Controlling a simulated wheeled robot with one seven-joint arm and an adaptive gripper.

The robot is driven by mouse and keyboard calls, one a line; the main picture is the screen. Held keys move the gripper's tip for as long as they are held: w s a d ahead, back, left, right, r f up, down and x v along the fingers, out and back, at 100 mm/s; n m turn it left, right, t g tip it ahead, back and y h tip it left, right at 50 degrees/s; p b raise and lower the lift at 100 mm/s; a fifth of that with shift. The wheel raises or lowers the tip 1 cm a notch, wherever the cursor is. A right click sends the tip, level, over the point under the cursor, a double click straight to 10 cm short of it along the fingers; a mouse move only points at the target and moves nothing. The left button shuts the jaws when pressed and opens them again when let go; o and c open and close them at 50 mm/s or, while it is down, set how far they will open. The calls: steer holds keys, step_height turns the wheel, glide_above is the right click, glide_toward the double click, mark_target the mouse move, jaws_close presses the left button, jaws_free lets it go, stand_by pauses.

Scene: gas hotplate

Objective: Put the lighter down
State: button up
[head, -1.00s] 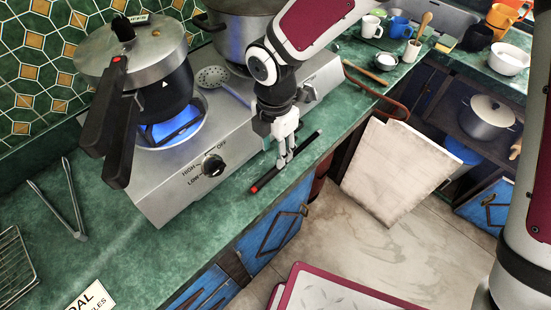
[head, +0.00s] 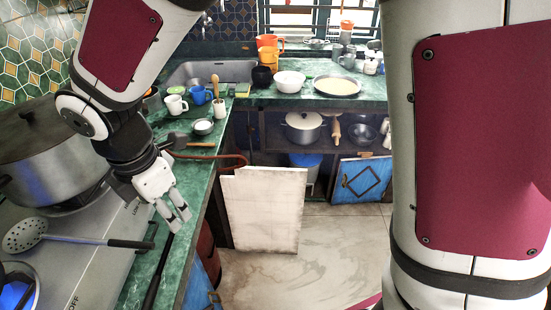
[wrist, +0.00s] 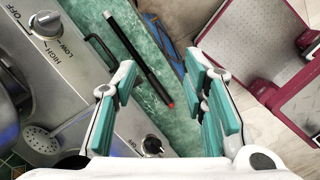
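The lighter is a long, thin black rod with a red end. It lies on the green counter strip along the front of the gas hotplate. In the wrist view the lighter (wrist: 140,58) runs diagonally, red end nearest me. In the head view the lighter (head: 158,272) shows only partly, below my gripper (head: 178,218). In the wrist view my gripper (wrist: 163,88) has its teal-padded fingers wide apart, with nothing between them. The lighter lies below the fingers, apart from them.
The hotplate (head: 85,262) with a slotted spoon (head: 25,235) and a large pot (head: 45,160) is at left. Cups (head: 176,104) stand on the counter farther back. A pale board (head: 265,210) leans beside the counter. The floor (head: 335,250) right of it is clear.

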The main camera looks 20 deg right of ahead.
steer(key=s+d+r+m+t, duration=0.1)
steer(key=s+d+r+m, duration=0.2)
steer(key=d+r+m, duration=0.45)
steer(key=s+d+r+m+t, duration=0.2)
steer(key=s+d+r+m, duration=0.15)
steer(key=d+m, duration=0.7)
steer(key=s+d+r+m, duration=0.2)
steer(key=s+d+m, duration=0.4)
steer(key=shift+s+d+r+m+t+y, duration=0.15)
steer(key=shift+d+m+t+y, duration=0.15)
steer(key=shift+d+m+t, duration=0.1)
